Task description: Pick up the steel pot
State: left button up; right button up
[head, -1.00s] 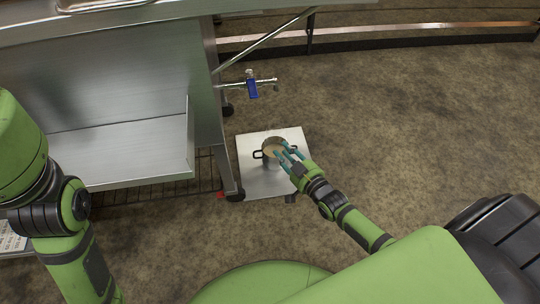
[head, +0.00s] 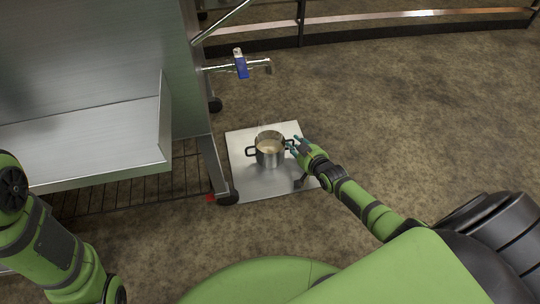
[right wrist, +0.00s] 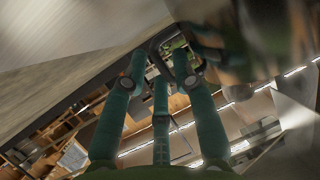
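The steel pot (head: 270,152) is upright at the square metal plate, with tan contents, faint steam above it and a dark handle on each side. My right gripper (head: 292,147) is at the pot's right handle, its teal fingers pointing left toward the pot wall. In the right wrist view the fingers (right wrist: 160,75) reach toward a dark curved part that looks like the handle, with the blurred pot wall (right wrist: 262,40) close at the upper right. Whether the fingers are clamped on the handle is unclear. My left arm shows at the left edge, but its gripper is out of view.
The metal plate (head: 250,184) lies on the brown floor. The steel evaporator stand (head: 105,135) with a wheeled leg is just left of it. A tap with a blue handle (head: 241,66) juts out above and behind the plate. Open floor lies to the right.

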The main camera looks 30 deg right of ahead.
jog(key=shift+w, duration=0.15)
grip_shut()
jog(key=shift+w+r, duration=0.1)
jog(key=shift+r, duration=0.1)
